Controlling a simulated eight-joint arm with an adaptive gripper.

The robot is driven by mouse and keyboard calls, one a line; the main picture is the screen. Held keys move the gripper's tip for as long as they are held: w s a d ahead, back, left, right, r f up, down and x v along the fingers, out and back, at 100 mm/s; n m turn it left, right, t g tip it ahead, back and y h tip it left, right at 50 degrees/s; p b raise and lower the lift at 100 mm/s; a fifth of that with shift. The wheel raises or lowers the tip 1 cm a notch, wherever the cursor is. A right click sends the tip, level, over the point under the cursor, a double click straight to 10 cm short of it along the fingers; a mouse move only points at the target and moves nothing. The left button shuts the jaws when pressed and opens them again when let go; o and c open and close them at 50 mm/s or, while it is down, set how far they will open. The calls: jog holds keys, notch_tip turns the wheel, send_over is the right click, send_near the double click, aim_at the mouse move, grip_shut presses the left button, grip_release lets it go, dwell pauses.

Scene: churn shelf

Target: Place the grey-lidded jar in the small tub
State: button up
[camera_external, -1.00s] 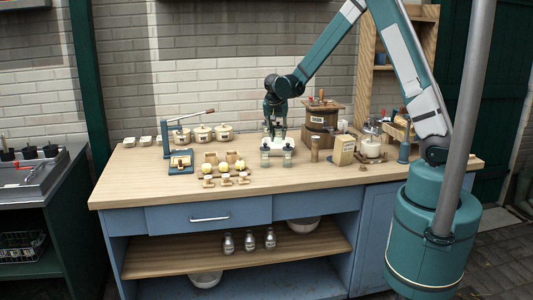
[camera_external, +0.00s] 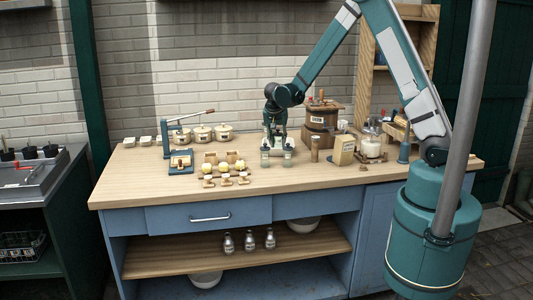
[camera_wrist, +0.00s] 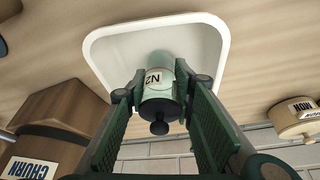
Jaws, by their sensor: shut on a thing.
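My gripper (camera_wrist: 160,105) is shut on a small pale-green jar (camera_wrist: 158,88) with a dark grey knobbed lid and a label reading N2. In the wrist view the jar's far end lies over the inside of a white, round-cornered tub (camera_wrist: 92,48); I cannot tell whether it touches the tub floor. In the outside view my gripper (camera_external: 277,143) is low over the worktop, and its fingers mostly hide the held jar and the tub.
A wooden churn (camera_external: 322,118) stands close at the right, and lidded pots (camera_external: 202,133) stand at the left. The front right of the wooden worktop (camera_external: 400,172) is clear.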

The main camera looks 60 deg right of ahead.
jog(key=shift+f, duration=0.15)
jog(key=o, duration=1)
jog(key=shift+r, duration=0.25)
jog(key=shift+p+v, duration=0.35)
jog(key=shift+v, duration=5.6)
